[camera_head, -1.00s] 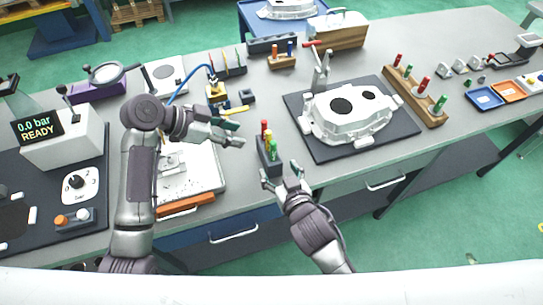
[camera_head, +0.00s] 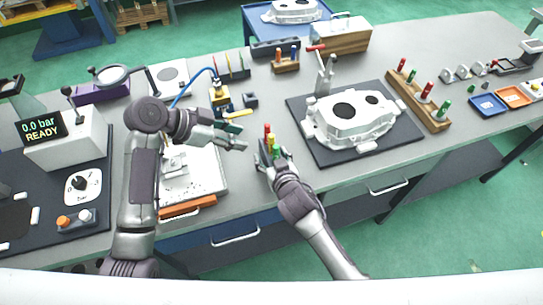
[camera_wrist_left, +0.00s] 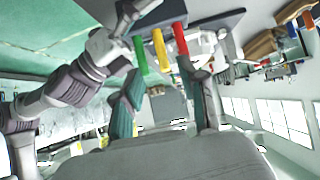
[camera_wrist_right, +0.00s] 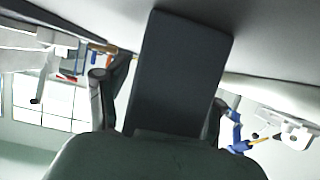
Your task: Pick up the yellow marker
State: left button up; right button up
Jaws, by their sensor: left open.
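The yellow marker (camera_head: 271,143) stands between a red marker (camera_head: 267,130) and a green marker (camera_head: 274,152) in a small dark holder near the table's front edge. The yellow marker also shows in the left wrist view (camera_wrist_left: 160,50). My left gripper (camera_head: 241,139) is open and empty, left of the markers and apart from them. My right gripper (camera_head: 268,162) is at the holder and hides most of it. In the right wrist view the dark holder (camera_wrist_right: 180,72) lies between its two fingers; whether they press on it is unclear.
A large casting (camera_head: 350,122) sits on a dark mat (camera_head: 410,130) to the right. A white tray (camera_head: 212,180) lies below my left arm. A wooden rack (camera_head: 432,113) with several coloured pegs stands farther right. A strip of grey table between markers and mat is clear.

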jog(key=c, duration=1)
pick_arm(q)
jog(key=shift+c, duration=1.1)
jog(key=shift+d+h, duration=0.15)
jog(key=shift+h, duration=0.15)
jog(key=shift+c, duration=0.7)
notch_tip(320, 180, up, 3)
jog(key=t+h, duration=0.2)
jog(key=h, duration=0.4)
send_over(267, 153)
jog(key=shift+h, duration=0.4)
jog(key=shift+f, duration=3.45)
